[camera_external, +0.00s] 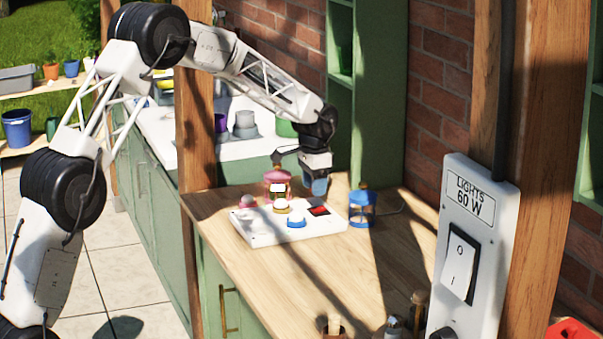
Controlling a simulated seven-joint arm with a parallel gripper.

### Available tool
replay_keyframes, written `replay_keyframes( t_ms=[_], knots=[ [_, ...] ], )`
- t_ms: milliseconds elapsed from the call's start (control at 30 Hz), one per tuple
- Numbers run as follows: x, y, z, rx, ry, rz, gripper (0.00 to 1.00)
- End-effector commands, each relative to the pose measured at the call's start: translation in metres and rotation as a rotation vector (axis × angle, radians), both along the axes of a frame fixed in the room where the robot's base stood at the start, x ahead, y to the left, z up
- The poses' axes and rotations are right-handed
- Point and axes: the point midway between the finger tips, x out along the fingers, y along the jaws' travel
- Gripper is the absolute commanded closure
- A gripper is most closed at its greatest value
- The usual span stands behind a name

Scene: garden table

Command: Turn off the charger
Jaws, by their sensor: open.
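The charger looks to be the white flat board (262,236) on the wooden counter. It carries several round seats and a small dark and red switch (319,210) near its back right corner. I cannot tell the switch's position. A pink lantern (278,187) stands at the board's back edge, and a blue lantern (362,210) stands just right of the board. My gripper (300,178) is open above the back of the board, close to the pink lantern and above the switch. A bluish shape below its wrist is too small to identify.
A white wall plate (472,240) marked "LIGHTS 60 W" with a rocker switch (459,266) stands at the front right. A wooden post (195,120) rises left of the counter. Small items stand at the counter's front edge. The counter's middle (340,270) is clear.

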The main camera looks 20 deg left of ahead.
Motion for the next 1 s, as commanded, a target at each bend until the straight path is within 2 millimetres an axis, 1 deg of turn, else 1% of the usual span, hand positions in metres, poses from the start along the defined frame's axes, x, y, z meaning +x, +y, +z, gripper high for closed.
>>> replay_keyframes(
  t_ms=[33,100,400,600,867,967,1000],
  knots=[
    [0.0,0.0,-0.007,0.001,0.002,0.0,0.49],
    [0.0,0.0,-0.016,0.001,0.002,0.0,0.49],
    [0.0,0.0,-0.047,0.0,0.001,0.0,0.49],
    [0.0,0.0,-0.055,0.0,0.0,0.0,0.49],
    [0.0,0.0,-0.055,0.0,0.0,0.0,0.49],
    [0.0,0.0,-0.055,0.0,0.0,0.0,0.63],
    [0.0,0.0,-0.055,0.0,0.0,0.0,0.69]
  ],
)
